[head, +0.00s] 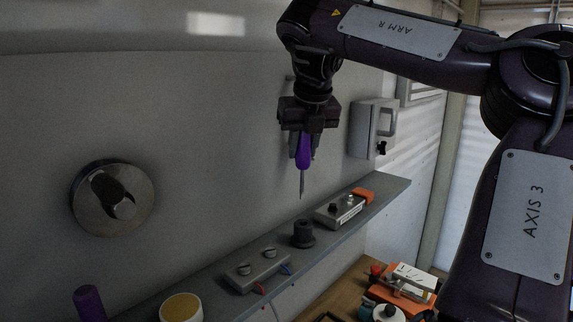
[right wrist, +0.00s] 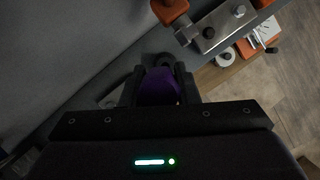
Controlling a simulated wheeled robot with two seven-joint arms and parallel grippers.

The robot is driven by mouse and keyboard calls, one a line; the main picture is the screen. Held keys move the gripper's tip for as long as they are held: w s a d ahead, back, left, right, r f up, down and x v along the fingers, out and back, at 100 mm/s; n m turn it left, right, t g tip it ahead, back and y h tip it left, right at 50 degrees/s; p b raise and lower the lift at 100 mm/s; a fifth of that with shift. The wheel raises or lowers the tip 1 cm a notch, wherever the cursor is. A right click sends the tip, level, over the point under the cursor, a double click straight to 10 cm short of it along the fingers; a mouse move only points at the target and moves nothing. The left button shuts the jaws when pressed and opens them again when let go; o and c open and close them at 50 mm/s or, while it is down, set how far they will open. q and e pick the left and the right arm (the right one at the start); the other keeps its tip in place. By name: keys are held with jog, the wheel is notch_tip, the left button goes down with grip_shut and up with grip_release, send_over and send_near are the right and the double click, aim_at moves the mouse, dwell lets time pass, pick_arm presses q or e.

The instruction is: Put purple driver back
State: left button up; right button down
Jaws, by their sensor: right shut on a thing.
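The purple driver (head: 303,156) hangs nearly upright with its thin metal shaft pointing down. My right gripper (head: 304,132) is shut on its handle. The driver's tip is in the air above the grey shelf (head: 208,292), apart from it in the head view. A dark stepped round socket (head: 303,236) stands on the shelf below the tip. In the right wrist view the purple handle (right wrist: 160,88) sits between the fingers and its shaft is hidden. My left gripper is out of view.
A grey block with an orange end (head: 341,211) and a block with two knobs (head: 257,270) sit on the shelf. A purple cylinder (head: 89,303) and a yellow-topped round thing (head: 181,307) are at lower left. A round wall fixture (head: 112,197) and a grey box (head: 372,129) are on the wall.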

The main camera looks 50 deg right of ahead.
aim_at(304, 169)
jog(key=shift+s+d+r, duration=0.1)
jog(key=shift+d+r, duration=0.15)
jog(key=shift+d, duration=0.05)
jog(key=shift+n, duration=0.3)
jog(key=shift+a, duration=0.1)
jog(key=shift+f+b, duration=1.55)
jog(key=shift+f, duration=1.3)
jog(key=shift+f, duration=0.1)
